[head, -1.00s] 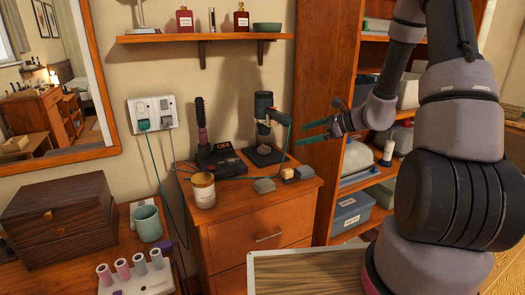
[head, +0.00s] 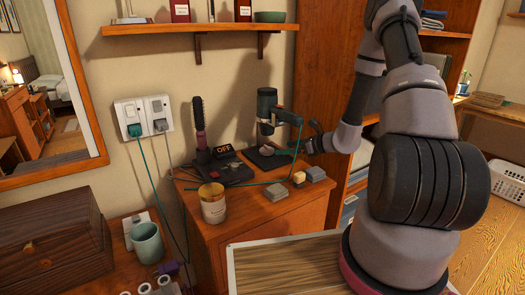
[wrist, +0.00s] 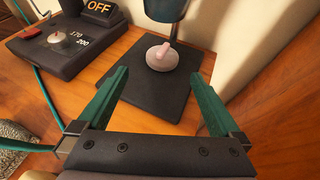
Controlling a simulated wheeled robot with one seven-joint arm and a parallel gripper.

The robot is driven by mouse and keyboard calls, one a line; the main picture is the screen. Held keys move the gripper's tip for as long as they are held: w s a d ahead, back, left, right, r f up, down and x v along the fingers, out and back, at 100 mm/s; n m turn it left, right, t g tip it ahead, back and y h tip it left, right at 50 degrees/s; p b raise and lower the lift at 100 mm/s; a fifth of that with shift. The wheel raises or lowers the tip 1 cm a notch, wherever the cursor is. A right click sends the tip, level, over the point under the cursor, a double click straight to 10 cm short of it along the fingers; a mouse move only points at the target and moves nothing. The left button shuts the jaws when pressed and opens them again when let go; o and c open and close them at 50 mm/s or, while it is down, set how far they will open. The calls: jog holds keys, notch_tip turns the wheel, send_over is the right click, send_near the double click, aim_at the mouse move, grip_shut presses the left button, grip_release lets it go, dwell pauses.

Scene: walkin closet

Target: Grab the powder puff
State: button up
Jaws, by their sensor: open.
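The powder puff appears to be the small round pale-pink pad with a pink grip (wrist: 161,55). It lies on a dark square mat (wrist: 146,95), just beyond my fingertips in the wrist view. My gripper (wrist: 159,77) is open, with its two teal fingers spread over the mat's near part and nothing between them. In the head view my gripper (head: 289,150) reaches in from the right over the cabinet top, beside a hair dryer (head: 266,108). The dryer's dark end hangs just behind the puff in the wrist view.
A black device with an OFF display (head: 226,170) stands left of the mat. A green cord (head: 245,184) crosses the top. A wall shelf (head: 195,28) hangs above.

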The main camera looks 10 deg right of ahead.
aim_at(270, 148)
jog(key=x, duration=0.3)
jog(key=shift+w+r+x, duration=0.1)
jog(key=shift+w+x, duration=0.05)
jog(key=shift+x, duration=1.4)
jog(key=shift+w+r+x, duration=0.1)
jog(key=shift+r+x, duration=0.05)
jog(key=shift+x, duration=1.4)
jog(key=shift+d, duration=0.15)
jog(key=c, duration=1.4)
jog(key=shift+d+r, duration=0.1)
